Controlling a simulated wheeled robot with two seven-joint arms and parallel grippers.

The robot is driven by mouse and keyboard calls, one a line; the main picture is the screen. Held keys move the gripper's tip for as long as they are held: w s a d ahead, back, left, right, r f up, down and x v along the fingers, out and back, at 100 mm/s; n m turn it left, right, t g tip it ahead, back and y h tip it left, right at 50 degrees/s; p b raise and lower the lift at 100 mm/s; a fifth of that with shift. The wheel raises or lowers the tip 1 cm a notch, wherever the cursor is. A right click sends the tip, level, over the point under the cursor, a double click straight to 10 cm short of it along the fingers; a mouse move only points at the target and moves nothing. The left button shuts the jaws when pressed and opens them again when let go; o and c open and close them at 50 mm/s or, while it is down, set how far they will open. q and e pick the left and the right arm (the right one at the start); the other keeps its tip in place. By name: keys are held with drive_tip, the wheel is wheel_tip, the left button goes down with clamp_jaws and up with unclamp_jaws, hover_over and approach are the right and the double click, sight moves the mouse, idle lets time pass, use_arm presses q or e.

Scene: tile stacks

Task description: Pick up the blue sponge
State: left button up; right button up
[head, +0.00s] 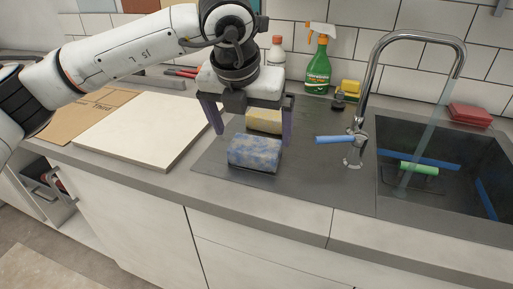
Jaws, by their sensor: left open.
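The blue sponge (254,154) is a blue and whitish mottled block lying on the dark drainboard left of the tap. A yellow sponge (264,121) lies just behind it. My left gripper (251,138) is open and points down above the sponges. Its purple fingers stand apart, one at the left and one at the right, and it holds nothing. I cannot tell whether a finger touches either sponge. My right gripper is not in view.
A chrome tap (371,85) with a blue handle stands right of the sponges, by a dark sink (400,196). A green spray bottle (318,67) and a white bottle (276,52) stand behind. A pale slab (147,130) lies left.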

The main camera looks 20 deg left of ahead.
sight(255, 145)
use_arm(q)
drive_tip(key=shift+s+p+x, duration=0.2)
drive_tip(key=shift+p+x, duration=0.15)
drive_tip(key=shift+x, duration=2.75)
drive_tip(key=shift+d, duration=0.15)
drive_tip(key=c, duration=0.9)
